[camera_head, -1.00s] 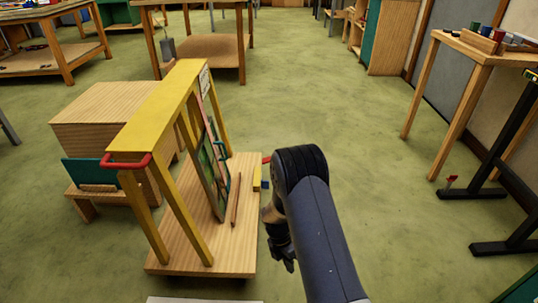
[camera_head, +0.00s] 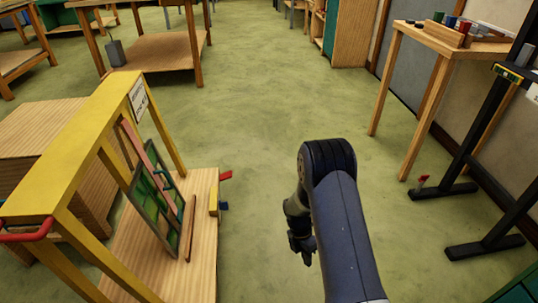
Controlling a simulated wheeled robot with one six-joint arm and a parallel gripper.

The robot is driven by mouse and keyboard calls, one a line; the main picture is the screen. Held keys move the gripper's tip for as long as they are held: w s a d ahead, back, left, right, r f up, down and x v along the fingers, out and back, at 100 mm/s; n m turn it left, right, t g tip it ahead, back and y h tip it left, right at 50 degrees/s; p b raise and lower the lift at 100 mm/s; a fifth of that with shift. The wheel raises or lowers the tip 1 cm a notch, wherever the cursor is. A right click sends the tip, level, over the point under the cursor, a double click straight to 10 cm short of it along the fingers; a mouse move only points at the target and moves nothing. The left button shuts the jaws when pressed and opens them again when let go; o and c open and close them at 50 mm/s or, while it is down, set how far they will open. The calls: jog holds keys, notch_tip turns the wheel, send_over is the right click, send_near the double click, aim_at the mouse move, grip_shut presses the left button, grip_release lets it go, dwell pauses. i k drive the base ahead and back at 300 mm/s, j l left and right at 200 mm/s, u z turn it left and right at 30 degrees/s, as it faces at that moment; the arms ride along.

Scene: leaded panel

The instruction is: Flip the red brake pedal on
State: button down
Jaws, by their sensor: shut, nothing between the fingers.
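A red pedal (camera_head: 225,175) sticks out to the right from a yellow bracket (camera_head: 214,196) at the right edge of a wheeled wooden cart's deck (camera_head: 203,262). A small blue pedal (camera_head: 223,206) is just below it. My gripper (camera_head: 305,256) hangs to the right of the cart, pointing down, apart from both pedals. It is shut and empty. The fingertips are small and dark in this view. Another small red-topped piece (camera_head: 422,181) is on the foot of a black stand at the right; I cannot tell what it is.
The cart carries a yellow frame (camera_head: 75,140) with a red handle (camera_head: 28,232) and a leaded glass panel (camera_head: 150,195). A wooden table (camera_head: 445,50) and a black stand (camera_head: 480,160) are at the right. The green floor (camera_head: 270,110) ahead is clear.

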aim_at(223, 177)
jog(key=i+l+z, duration=0.15)
jog(key=i, duration=0.2)
jog(key=i+l+z, duration=0.1)
jog(key=i, duration=0.3)
jog(key=i+l+z, duration=0.15)
jog(key=i, duration=0.25)
jog(key=i+j+u, duration=0.1)
jog(key=i+u, duration=0.2)
jog(key=u, duration=0.15)
jog(key=i+u, duration=0.4)
jog(key=i+l+u, duration=0.1)
jog(key=u, duration=0.35)
jog(key=i+l+u, duration=0.25)
jog(key=u, duration=0.15)
jog(key=i+u, duration=0.4)
jog(key=i+l+u, duration=0.2)
jog(key=u, duration=0.15)
jog(key=i, duration=0.1)
